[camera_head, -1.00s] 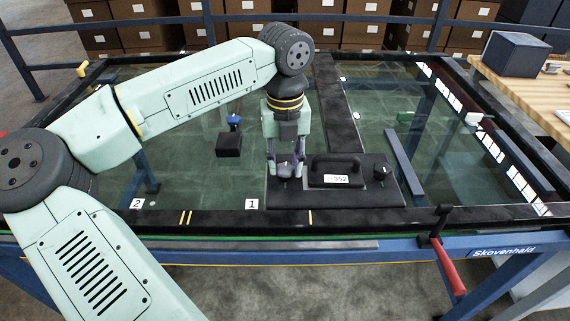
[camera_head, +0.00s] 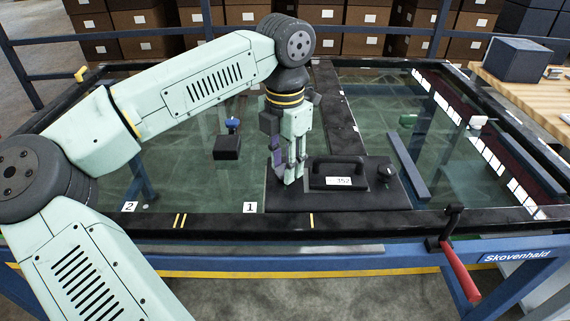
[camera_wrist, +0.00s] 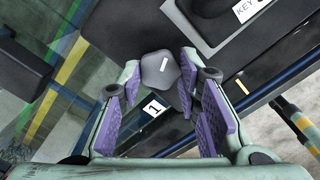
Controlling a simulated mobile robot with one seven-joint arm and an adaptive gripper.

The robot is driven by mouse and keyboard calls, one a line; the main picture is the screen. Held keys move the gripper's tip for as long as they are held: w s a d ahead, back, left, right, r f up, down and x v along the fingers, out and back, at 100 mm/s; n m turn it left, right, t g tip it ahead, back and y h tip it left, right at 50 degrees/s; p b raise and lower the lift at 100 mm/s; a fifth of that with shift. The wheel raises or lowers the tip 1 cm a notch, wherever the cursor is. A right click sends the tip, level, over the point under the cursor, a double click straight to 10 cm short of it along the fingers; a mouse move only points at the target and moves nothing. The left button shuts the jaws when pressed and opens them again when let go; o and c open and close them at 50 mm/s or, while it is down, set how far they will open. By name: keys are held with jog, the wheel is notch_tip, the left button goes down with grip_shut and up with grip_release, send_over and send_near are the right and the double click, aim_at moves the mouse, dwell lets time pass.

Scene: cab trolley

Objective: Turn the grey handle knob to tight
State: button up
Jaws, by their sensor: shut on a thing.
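The grey knob (camera_wrist: 158,70) is a lobed cap with a pale line marked on it. In the wrist view it sits between the purple-padded fingers of my gripper (camera_wrist: 160,84). My gripper (camera_head: 288,178) points down at the left end of the dark base plate (camera_head: 290,200) and is shut on the knob. In the head view the fingers mostly hide the knob. Beside it on the plate is a black bar handle (camera_head: 336,164) with a white label. No tight mark can be read.
A second, dark knob (camera_head: 386,174) stands at the plate's right end. A dark block (camera_head: 227,148) with a blue top is to the left. A red crank lever (camera_head: 460,268) sticks out at the front right rail. Glass spreads around the plate.

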jog(key=m, duration=0.5)
jog(key=shift+m+b, duration=0.3)
jog(key=m, duration=1.1)
jog(key=shift+m, duration=0.4)
jog(key=m, duration=0.5)
jog(key=shift+b, duration=0.4)
jog(key=shift+m, duration=0.4)
jog(key=o, duration=1.1)
jog(key=shift+o, duration=0.2)
notch_tip(320, 180, up, 12)
